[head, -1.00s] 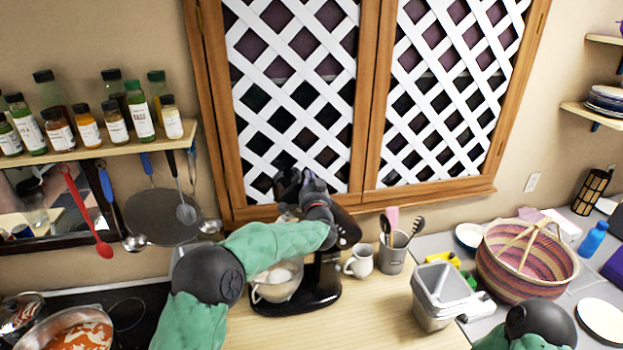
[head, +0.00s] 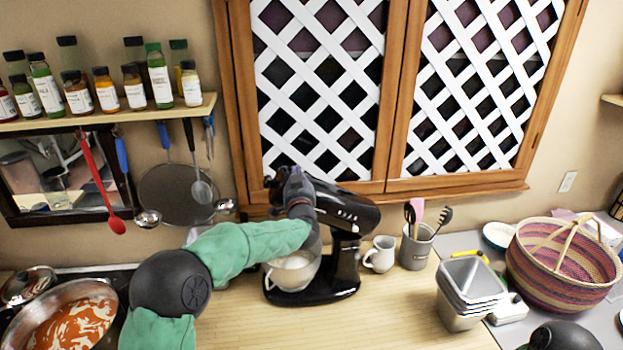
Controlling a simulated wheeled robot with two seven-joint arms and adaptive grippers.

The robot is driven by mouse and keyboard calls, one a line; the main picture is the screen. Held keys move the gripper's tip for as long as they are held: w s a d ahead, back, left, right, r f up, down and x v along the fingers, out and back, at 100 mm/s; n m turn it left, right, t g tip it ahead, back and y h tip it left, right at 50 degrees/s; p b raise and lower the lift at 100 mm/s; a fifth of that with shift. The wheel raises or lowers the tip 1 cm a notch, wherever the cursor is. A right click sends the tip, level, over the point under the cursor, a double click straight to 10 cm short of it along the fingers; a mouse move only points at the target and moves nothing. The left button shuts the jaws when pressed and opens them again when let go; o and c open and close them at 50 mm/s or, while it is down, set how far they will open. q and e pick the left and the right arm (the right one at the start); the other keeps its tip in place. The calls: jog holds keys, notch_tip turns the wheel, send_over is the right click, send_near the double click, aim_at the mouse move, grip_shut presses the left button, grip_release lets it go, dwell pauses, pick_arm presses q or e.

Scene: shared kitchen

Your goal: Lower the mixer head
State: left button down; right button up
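The black stand mixer (head: 347,265) stands on the wooden counter against the wall. Its head (head: 345,207) is tilted up, its front end raised at the left. A light bowl (head: 291,272) sits on its base below the head. My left gripper (head: 282,180) is at the raised front end of the head, and my forearm crosses in front of the bowl. The dark fingers blend with the dark head, so their opening and any contact are unclear. My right gripper is out of view; only a part of my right arm shows at the bottom right.
A white mug (head: 380,254) and a grey utensil holder (head: 416,250) stand just right of the mixer. Stacked metal tins (head: 468,292) and a woven basket (head: 562,262) are farther right. A pan of food (head: 66,322) is at the lower left. The front counter is clear.

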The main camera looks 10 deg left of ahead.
pick_arm(q)
jog(key=s+a+f+n+b, duration=0.1)
jog(key=a+f+n+b, duration=0.1)
jog(key=a+f+b, duration=0.2)
jog(key=s+a+f+n+y+b, duration=0.1)
jog(key=s+a+f+n+b, duration=0.1)
jog(key=f+b, duration=0.6)
jog(key=a+n+b, duration=0.1)
jog(key=a, duration=0.1)
jog(key=shift+s+a+f, duration=0.15)
jog(key=shift+s+a, duration=0.15)
jog(key=shift+a, duration=0.05)
jog(key=shift+f, duration=0.15)
